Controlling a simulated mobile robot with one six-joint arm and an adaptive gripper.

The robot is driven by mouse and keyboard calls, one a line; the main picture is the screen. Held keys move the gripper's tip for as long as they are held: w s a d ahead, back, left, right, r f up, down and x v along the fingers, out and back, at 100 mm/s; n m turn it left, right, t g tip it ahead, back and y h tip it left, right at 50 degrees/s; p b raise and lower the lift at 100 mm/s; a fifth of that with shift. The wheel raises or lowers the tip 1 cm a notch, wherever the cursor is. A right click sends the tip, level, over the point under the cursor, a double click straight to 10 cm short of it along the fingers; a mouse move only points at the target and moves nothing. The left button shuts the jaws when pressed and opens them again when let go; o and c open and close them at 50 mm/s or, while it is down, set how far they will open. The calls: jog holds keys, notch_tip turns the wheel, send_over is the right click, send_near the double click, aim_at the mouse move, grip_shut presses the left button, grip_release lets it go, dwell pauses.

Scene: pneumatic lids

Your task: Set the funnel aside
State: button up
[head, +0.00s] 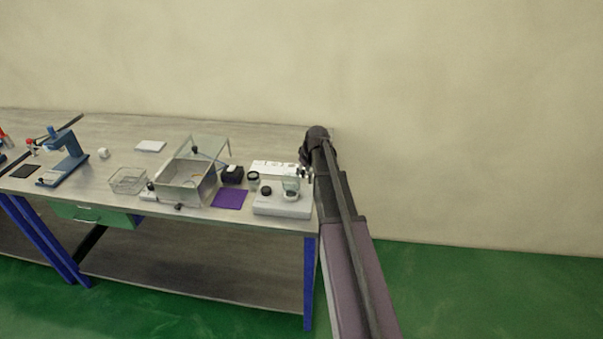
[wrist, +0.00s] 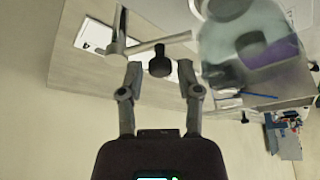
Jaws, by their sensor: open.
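A pale translucent cup-shaped piece, apparently the funnel (head: 291,186), sits upright over the right part of a white block (head: 268,208) at the bench's right end. A blurred translucent shape, likely the same funnel (wrist: 238,62), fills the upper right of the wrist view, close to the camera. My gripper (head: 306,173) is just right of and slightly above the funnel in the head view. In the wrist view my gripper (wrist: 160,78) is open and empty, its fingers spread to the left of the translucent shape. A dark knob-like piece (wrist: 160,62) shows beyond the fingertips.
A dark-lidded jar (head: 253,179) and a black round piece (head: 266,190) are left of the funnel. A white rack (head: 275,167) stands behind. The bench ends near my arm.

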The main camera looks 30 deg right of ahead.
jog(key=shift+c, duration=0.3)
grip_shut()
jog(key=shift+a, duration=0.2)
jog(key=shift+s+d, duration=0.1)
jog(key=shift+d, duration=0.05)
